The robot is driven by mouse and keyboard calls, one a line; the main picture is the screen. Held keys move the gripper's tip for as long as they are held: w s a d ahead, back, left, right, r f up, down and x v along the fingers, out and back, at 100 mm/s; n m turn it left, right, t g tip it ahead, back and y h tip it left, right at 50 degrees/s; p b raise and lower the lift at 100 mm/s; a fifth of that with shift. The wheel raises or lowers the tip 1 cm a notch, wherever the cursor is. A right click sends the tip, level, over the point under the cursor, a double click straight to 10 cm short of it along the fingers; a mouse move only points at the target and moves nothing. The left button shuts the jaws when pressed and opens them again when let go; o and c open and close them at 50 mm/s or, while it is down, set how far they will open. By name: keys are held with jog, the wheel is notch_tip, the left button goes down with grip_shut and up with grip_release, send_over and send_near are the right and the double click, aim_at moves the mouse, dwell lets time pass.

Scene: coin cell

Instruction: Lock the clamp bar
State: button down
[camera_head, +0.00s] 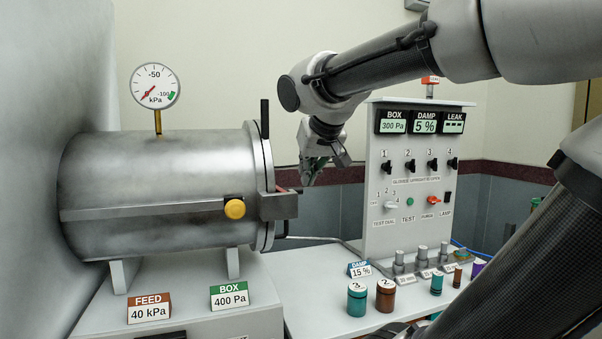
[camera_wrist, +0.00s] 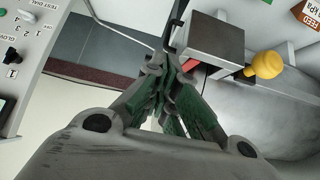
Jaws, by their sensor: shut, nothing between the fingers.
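A grey horizontal bar (camera_head: 150,211), which looks like the clamp bar, runs across the front of the steel cylinder. It ends in a grey block (camera_head: 279,206) at the door edge; the block also shows in the wrist view (camera_wrist: 216,40). A yellow knob (camera_head: 235,209) sits on the bar near the block, and appears in the wrist view (camera_wrist: 267,64). My gripper (camera_head: 308,180) is shut and empty, just right of and above the block. In the wrist view its closed fingertips (camera_wrist: 168,66) are beside the block and a black bent rod (camera_wrist: 174,28). Whether they touch is unclear.
The steel cylinder (camera_head: 150,175) fills the left, with a kPa gauge (camera_head: 155,86) on top. A control panel (camera_head: 385,225) stands right of my gripper. Small numbered jars (camera_head: 357,302) stand on the white bench (camera_head: 310,270). My arm crosses the upper right.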

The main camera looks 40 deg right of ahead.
jog(key=shift+s+a+r, duration=0.1)
jog(key=shift+s+a, duration=0.15)
jog(key=shift+s, duration=0.55)
jog(key=shift+s+a, duration=0.2)
jog(key=shift+s, duration=0.55)
jog(key=s+a+f+n+g+y, duration=0.1)
jog(key=s+a+f+g, duration=0.1)
jog(key=s+f, duration=0.2)
jog(key=s+a+f+n+g+y, duration=0.1)
jog(key=s+f, duration=0.4)
jog(key=f, duration=0.6)
jog(key=shift+s+a+n+g, duration=0.3)
jog(key=shift+a+n+g, duration=0.15)
jog(key=shift+n+g, duration=0.15)
